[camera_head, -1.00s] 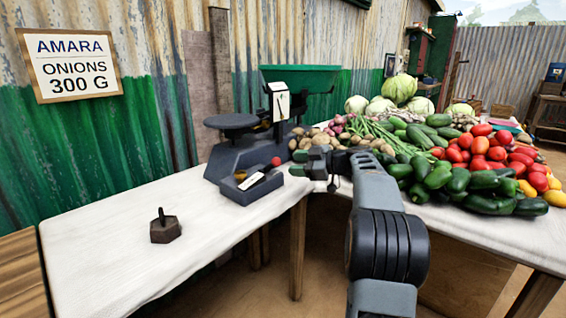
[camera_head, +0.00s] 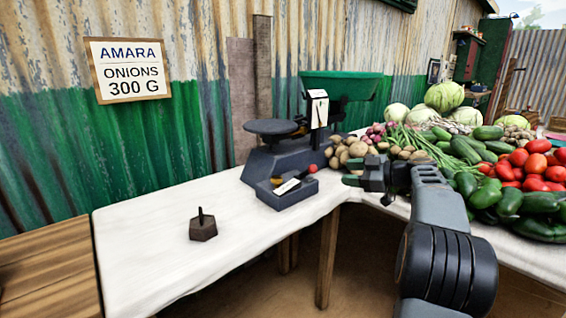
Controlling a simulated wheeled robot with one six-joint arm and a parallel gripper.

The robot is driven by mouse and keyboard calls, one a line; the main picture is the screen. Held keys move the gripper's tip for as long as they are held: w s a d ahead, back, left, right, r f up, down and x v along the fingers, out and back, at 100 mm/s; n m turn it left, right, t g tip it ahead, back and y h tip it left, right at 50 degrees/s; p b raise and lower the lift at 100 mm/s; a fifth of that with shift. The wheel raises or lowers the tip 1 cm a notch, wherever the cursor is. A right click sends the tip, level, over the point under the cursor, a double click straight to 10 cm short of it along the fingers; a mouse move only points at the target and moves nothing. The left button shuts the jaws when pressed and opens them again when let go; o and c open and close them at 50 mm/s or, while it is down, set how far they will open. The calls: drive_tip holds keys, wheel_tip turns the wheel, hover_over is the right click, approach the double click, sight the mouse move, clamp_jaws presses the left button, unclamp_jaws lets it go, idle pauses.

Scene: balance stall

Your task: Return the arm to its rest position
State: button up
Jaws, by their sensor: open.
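My gripper (camera_head: 352,181) is at the end of my grey and black arm, which rises from the bottom right of the view. It is open and appears empty, in front of the vegetable heap and to the right of the balance scale. The balance scale (camera_head: 262,165) is dark grey, with a flat round plate on the left and a green pan (camera_head: 345,88) at the back. A dark hexagonal weight (camera_head: 203,228) with a small upright handle stands alone on the white table (camera_head: 150,235).
A small dark tray (camera_head: 288,198) in front of the scale holds a white label and small pieces; a red ball (camera_head: 313,168) is by it. Vegetables crowd the table's right side. A sign (camera_head: 128,72) reads AMARA ONIONS 300 G. The table's left part is mostly clear.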

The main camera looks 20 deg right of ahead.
drive_tip(key=s+a+r+m+g+h+p, duration=0.25)
drive_tip(key=s+a+r+p, duration=0.2)
drive_tip(key=a+p, duration=0.4)
drive_tip(key=s+a+r+m+g+h+p, duration=0.1)
drive_tip(key=s+a+r+m+g+p, duration=0.25)
drive_tip(key=a+r+p, duration=0.4)
drive_tip(key=s+a+r+m+g+h+p, duration=0.1)
drive_tip(key=s+a+r+m+h+p, duration=0.1)
drive_tip(key=s+p, duration=0.6)
drive_tip(key=s+a+r+m+g+h+p, duration=0.1)
drive_tip(key=s+a+r+m+h+p, duration=0.2)
drive_tip(key=s+p, duration=0.5)
drive_tip(key=r+m+h+p, duration=0.1)
drive_tip(key=m+p, duration=0.1)
drive_tip(key=p, duration=0.4)
drive_tip(key=shift+s+a+r+h, duration=0.2)
drive_tip(key=shift+a+r+h, duration=0.05)
drive_tip(key=shift+r+h, duration=0.15)
